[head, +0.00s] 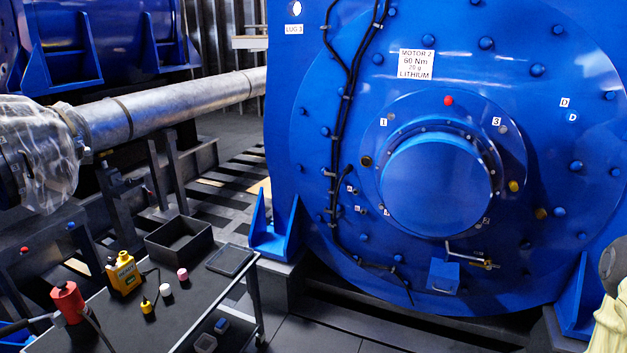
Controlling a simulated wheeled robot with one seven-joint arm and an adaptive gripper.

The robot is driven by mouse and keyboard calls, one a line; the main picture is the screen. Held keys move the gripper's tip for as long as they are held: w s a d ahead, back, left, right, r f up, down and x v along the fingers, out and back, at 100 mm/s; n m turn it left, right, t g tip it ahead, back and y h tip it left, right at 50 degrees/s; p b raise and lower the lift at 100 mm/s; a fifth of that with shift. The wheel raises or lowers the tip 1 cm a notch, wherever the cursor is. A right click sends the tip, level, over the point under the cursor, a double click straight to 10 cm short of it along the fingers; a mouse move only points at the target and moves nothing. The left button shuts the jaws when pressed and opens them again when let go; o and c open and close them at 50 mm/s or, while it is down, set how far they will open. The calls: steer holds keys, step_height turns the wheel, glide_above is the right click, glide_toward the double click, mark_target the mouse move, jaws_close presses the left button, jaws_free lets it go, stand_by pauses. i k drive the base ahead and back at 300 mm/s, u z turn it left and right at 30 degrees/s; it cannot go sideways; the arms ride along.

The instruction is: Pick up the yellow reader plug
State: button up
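The yellow reader plug (147,308) is a small yellow piece with a dark top. It stands on the dark top of a cart at the lower left. My gripper does not show in the head view. Nothing is seen touching the plug.
The cart top (190,308) also bears a white-topped piece (166,293), a pink-topped piece (183,277), an open black bin (179,240), a dark flat tray (229,261) and a red object (67,301). The large blue motor (330,210) stands right of the cart.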

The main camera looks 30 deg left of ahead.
mark_target(146, 307)
steer(key=u, duration=0.3)
steer(key=i, duration=0.55)
steer(key=u, duration=0.85)
steer(key=k, duration=0.65)
steer(key=u, duration=1.1)
steer(key=i, duration=0.75)
steer(key=u, duration=0.25)
